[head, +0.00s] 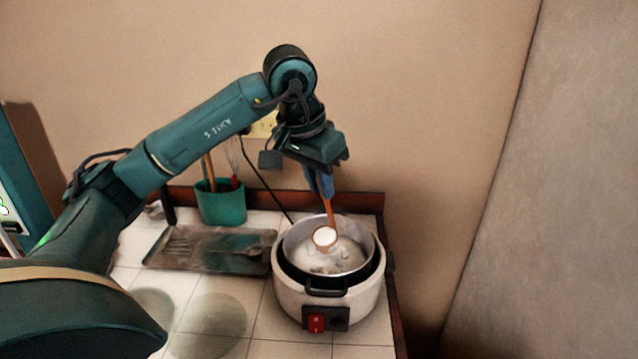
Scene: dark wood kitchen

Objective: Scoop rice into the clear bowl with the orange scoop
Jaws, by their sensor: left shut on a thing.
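My left gripper (320,184) points down over the rice cooker and is shut on the orange scoop (330,211). The scoop hangs with its handle up, and its round cup holds white rice (324,236). The cup is inside the mouth of the rice cooker (287,301), over the rice in its metal pot; I cannot tell whether it touches that rice. A clear bowl (212,324) stands on the tiled counter to the left of the cooker. A second clear round shape (154,305) is beside it, partly hidden by my left arm. My right gripper is out of view.
A dark tray (210,262) with what look like utensils lies behind the bowl. A green utensil holder (222,204) stands at the back. A black cord runs from the wall outlet (263,126). The counter's right edge is close beside the cooker.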

